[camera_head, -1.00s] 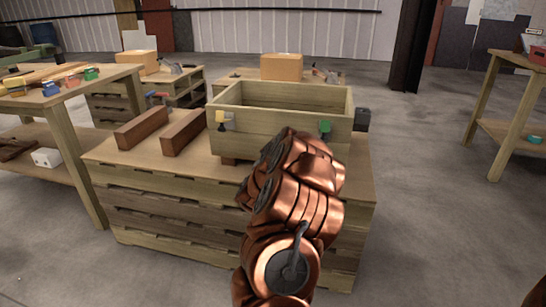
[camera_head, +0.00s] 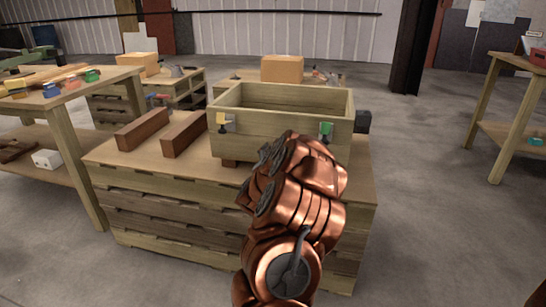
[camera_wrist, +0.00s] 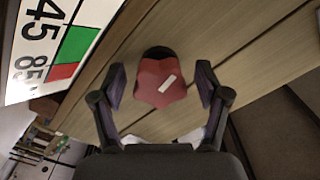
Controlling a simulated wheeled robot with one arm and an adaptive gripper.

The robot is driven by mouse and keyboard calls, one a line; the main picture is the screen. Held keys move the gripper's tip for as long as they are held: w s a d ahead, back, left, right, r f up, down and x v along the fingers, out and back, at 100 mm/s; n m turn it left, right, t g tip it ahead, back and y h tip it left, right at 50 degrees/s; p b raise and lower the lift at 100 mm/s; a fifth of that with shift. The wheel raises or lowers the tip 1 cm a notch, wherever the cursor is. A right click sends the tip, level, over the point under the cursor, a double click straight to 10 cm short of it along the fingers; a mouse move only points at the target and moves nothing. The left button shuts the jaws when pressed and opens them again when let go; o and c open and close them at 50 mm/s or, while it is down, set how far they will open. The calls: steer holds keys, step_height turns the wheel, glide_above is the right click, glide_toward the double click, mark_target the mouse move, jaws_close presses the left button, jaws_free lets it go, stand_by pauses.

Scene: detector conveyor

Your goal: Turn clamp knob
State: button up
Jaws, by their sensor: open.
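A red lobed knob (camera_wrist: 160,82) with a white mark on it and a dark tip behind shows in the wrist view, in front of wooden boards. My gripper (camera_wrist: 160,88) is open, with one finger on each side of the knob. Small gaps appear between the fingers and the knob, so no grip shows. In the head view my arm hides the gripper and this knob. A wooden crate (camera_head: 270,135) stands on the pallet table, with a yellow clamp (camera_head: 222,119) and a green clamp (camera_head: 326,129) on its front wall.
A white scale plate (camera_wrist: 58,45) with numbers and green and red fields is close to the left finger in the wrist view. Two brown wooden blocks (camera_head: 142,130) (camera_head: 184,133) lie left of the crate on the pallet table (camera_head: 130,160). Side tables stand left and right.

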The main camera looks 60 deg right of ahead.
steer(key=shift+a, duration=0.1)
steer(key=v, duration=0.7)
stand_by(0.4)
steer(key=shift+a, duration=0.1)
stand_by(0.5)
